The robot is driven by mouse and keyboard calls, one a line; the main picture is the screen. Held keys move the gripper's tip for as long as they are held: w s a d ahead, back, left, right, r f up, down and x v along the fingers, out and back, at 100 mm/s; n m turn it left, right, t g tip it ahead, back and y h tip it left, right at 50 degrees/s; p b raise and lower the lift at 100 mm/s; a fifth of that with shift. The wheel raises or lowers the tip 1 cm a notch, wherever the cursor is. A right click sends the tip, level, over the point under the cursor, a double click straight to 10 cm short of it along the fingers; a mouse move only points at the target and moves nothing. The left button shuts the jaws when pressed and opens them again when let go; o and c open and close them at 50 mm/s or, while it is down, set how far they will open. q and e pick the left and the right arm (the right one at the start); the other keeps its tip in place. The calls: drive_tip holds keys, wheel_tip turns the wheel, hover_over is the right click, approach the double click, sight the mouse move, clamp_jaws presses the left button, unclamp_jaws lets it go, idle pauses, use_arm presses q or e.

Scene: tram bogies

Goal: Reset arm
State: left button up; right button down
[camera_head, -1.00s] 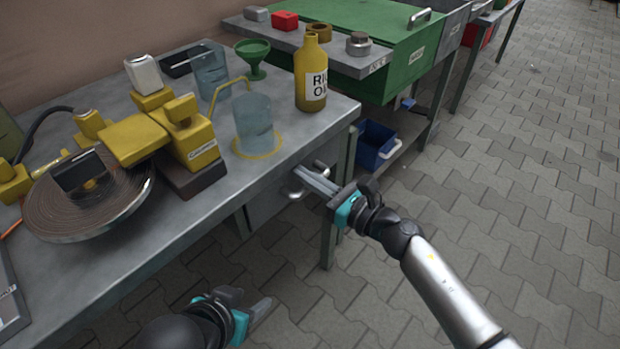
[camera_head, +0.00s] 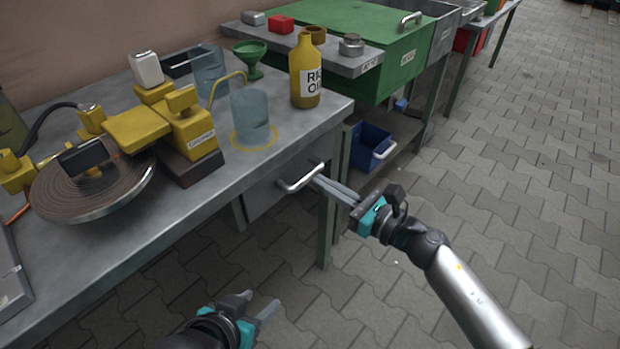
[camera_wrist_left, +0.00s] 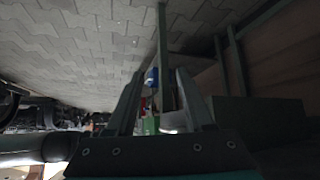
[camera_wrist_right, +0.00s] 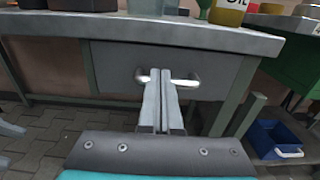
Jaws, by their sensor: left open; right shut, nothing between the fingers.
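My right gripper (camera_head: 338,190) is shut and empty, in front of the table's drawer. In the head view its fingertips lie just right of the drawer handle (camera_head: 300,178). In the right wrist view the shut fingers (camera_wrist_right: 161,100) overlap the middle of the handle; whether they touch it I cannot tell. The drawer (camera_wrist_right: 115,62) looks closed. My left gripper (camera_head: 258,304) is open and empty, low over the paving in front of the table. The left wrist view shows its two fingers (camera_wrist_left: 160,105) apart with nothing between them.
The grey workbench (camera_head: 115,250) holds a yellow machine (camera_head: 190,130), a coiled disc (camera_head: 125,190), a glass beaker (camera_head: 250,120), a green funnel (camera_head: 250,60) and a yellow oil bottle (camera_head: 305,65). A blue bin (camera_head: 370,150) stands on a lower shelf. Paving (camera_head: 520,220) at right is clear.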

use_arm(q)
drive_tip(key=s+a+g, duration=0.1)
drive_tip(key=s+a+g+y+p, duration=0.1)
drive_tip(key=shift+a+r, duration=0.2)
drive_tip(key=shift+a, duration=0.15)
use_arm(e)
drive_tip(key=v, duration=0.7)
drive_tip(key=shift+d, duration=0.25)
